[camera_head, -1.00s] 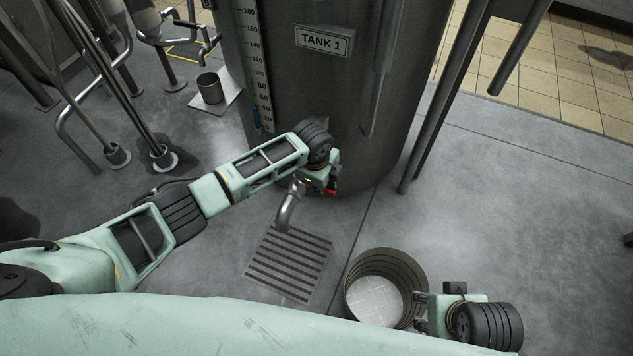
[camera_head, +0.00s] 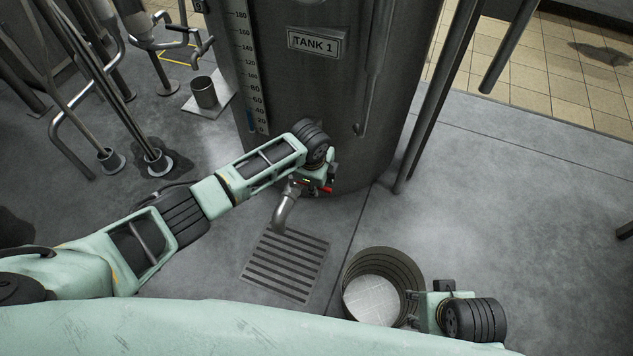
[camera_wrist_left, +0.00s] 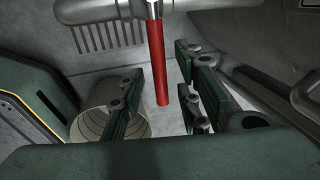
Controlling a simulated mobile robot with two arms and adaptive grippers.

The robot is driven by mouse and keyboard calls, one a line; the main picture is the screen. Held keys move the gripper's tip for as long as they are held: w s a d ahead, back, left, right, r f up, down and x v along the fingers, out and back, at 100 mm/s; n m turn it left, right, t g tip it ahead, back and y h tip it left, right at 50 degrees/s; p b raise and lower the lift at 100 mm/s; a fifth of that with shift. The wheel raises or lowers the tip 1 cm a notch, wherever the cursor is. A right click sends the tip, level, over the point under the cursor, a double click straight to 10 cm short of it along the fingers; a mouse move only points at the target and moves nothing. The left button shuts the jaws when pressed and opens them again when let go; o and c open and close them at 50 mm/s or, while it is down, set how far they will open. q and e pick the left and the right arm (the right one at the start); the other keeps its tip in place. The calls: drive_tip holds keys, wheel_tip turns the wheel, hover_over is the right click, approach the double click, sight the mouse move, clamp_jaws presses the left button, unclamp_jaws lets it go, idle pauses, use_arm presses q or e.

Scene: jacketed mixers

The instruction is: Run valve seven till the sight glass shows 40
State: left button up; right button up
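The tank marked TANK 1 (camera_head: 317,42) has a sight glass (camera_head: 250,121) beside a numbered scale. Blue liquid shows low in the glass, among the lowest marks; its exact reading is too small to tell. A valve with a red handle (camera_head: 326,190) sits above a bent outlet pipe (camera_head: 285,207) at the tank's base. My left gripper (camera_head: 324,181) is at this valve. In the left wrist view, the red handle (camera_wrist_left: 157,60) stands between the spread fingers of the left gripper (camera_wrist_left: 160,88), with gaps visible. No valve number is readable. My right gripper (camera_head: 412,308) is at the bucket's right rim; its grip is unclear.
A round bucket (camera_head: 413,275) stands on the floor right of a slotted drain grate (camera_head: 287,265). A small metal cup (camera_head: 204,93) stands on a plate at the back left, near pipe frames (camera_head: 75,150). Tank legs (camera_head: 440,95) rise at the right.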

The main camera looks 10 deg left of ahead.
use_arm(q)
drive_tip(key=shift+r, duration=0.1)
wheel_tip(320, 180, up, 12)
drive_tip(key=s, duration=0.2)
drive_tip(key=shift+s+a+f, duration=0.15)
drive_tip(key=shift+a+f, duration=0.05)
idle(1.0)
